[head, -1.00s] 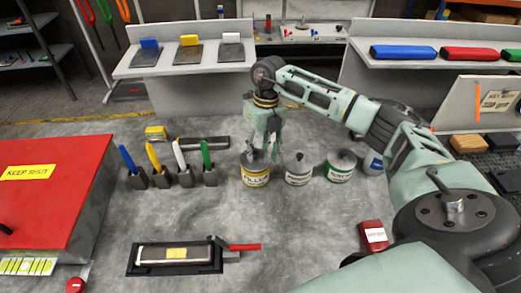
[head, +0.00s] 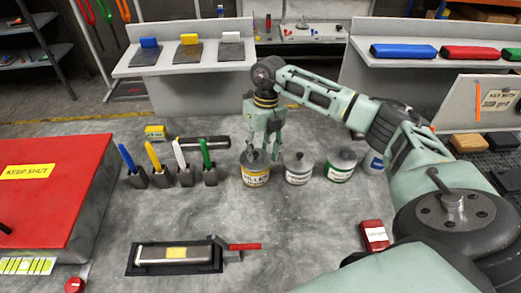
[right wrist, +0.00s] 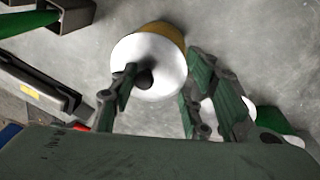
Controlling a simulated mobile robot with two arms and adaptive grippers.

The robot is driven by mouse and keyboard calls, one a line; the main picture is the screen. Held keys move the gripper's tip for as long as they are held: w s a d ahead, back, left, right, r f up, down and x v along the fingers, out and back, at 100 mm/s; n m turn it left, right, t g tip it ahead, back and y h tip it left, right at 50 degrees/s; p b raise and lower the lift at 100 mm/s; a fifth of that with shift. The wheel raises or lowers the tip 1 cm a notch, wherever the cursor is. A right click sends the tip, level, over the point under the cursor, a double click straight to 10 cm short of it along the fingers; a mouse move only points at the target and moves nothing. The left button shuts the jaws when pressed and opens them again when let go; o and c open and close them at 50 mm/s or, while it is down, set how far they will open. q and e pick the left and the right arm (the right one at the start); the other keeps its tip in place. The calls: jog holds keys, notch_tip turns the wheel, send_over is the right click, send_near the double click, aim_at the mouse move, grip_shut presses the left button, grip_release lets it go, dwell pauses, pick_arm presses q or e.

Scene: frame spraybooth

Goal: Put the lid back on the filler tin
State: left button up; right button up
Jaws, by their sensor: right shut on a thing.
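The filler tin (head: 256,178), with a yellow and white label, stands on the grey bench in the middle of the head view. Its round grey lid (head: 256,162) is at the tin's mouth; I cannot tell whether it is fully seated. My right gripper (head: 262,150) points down over the tin, shut on the lid. In the right wrist view the lid (right wrist: 165,68) shows as a bright disc with a dark knob, and the tin's yellow side (right wrist: 165,31) shows past its edge. One finger of the right gripper (right wrist: 165,90) is at the knob. My left gripper is out of view.
A grey lidded tin (head: 298,170) and a green-labelled tin (head: 340,167) stand close to the right. Several colour-handled tools in holders (head: 207,173) stand left. A red box (head: 374,236) lies front right.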

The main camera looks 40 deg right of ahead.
jog(key=o, duration=1.1)
jog(key=o, duration=0.5)
jog(key=shift+r+p, duration=2.4)
jog(key=shift+r, duration=1.15)
jog(key=shift+c, duration=0.4)
